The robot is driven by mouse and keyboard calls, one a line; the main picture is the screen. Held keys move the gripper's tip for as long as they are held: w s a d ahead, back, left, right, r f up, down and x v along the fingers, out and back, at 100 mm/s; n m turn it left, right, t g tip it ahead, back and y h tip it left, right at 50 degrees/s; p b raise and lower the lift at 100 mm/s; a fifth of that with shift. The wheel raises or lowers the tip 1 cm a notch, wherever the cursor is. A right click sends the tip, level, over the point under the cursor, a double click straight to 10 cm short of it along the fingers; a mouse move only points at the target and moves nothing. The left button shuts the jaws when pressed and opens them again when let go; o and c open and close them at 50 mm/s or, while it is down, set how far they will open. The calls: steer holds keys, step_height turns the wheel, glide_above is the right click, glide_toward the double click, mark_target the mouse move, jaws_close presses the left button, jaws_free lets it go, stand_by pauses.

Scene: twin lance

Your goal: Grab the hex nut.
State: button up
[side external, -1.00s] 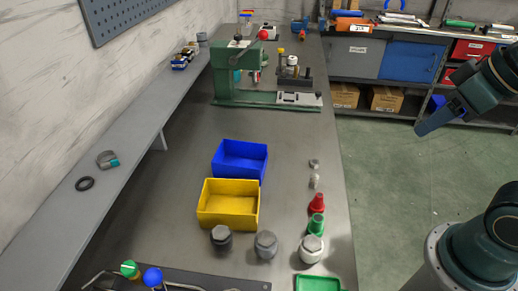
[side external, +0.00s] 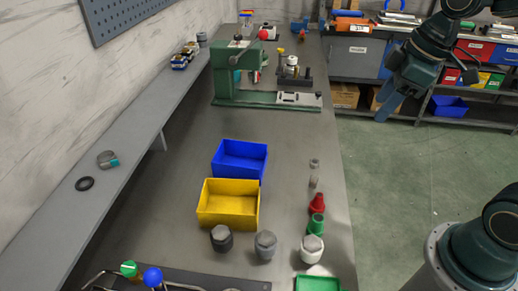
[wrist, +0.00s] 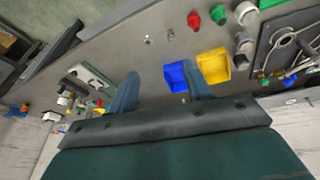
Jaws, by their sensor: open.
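The hex nut (side external: 314,163) is small and grey and lies near the right edge of the grey bench, beyond a small pale metal piece (side external: 314,182). In the wrist view the nut (wrist: 147,40) shows ahead of the fingertips, left of that piece (wrist: 171,33). My gripper (side external: 387,106) is in the air right of the bench, high and apart from the nut, fingers pointing downward. In the wrist view my gripper (wrist: 158,80) is open, with nothing between its two blue fingers.
Red (side external: 317,204) and green (side external: 316,225) parts and several large capped pieces stand nearer. Blue (side external: 240,160) and yellow (side external: 228,204) bins lie left of the nut. A green press (side external: 245,75) stands farther back.

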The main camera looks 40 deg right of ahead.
steer(key=w+d+f+n+g+y, duration=0.1)
steer(key=w+d+f+n, duration=0.1)
steer(key=w+f+n, duration=0.2)
steer(key=w+d+f+n+g+y, duration=0.1)
steer(key=w+d+f+n+y, duration=0.1)
steer(key=w+f, duration=0.5)
steer(key=w+d+n, duration=0.1)
steer(key=n, duration=0.1)
steer(key=shift+d+f+n, duration=0.35)
steer(key=shift+f+n, duration=0.05)
steer(key=shift+w+f, duration=0.1)
steer(key=shift+f, duration=0.05)
glide_toward(315, 162)
steer(key=shift+x, duration=1.45)
steer(key=shift+d+f, duration=0.1)
steer(key=shift+d, duration=0.05)
steer(key=shift+x, duration=2.5)
steer(key=shift+w, duration=0.1)
steer(key=c, duration=1.1)
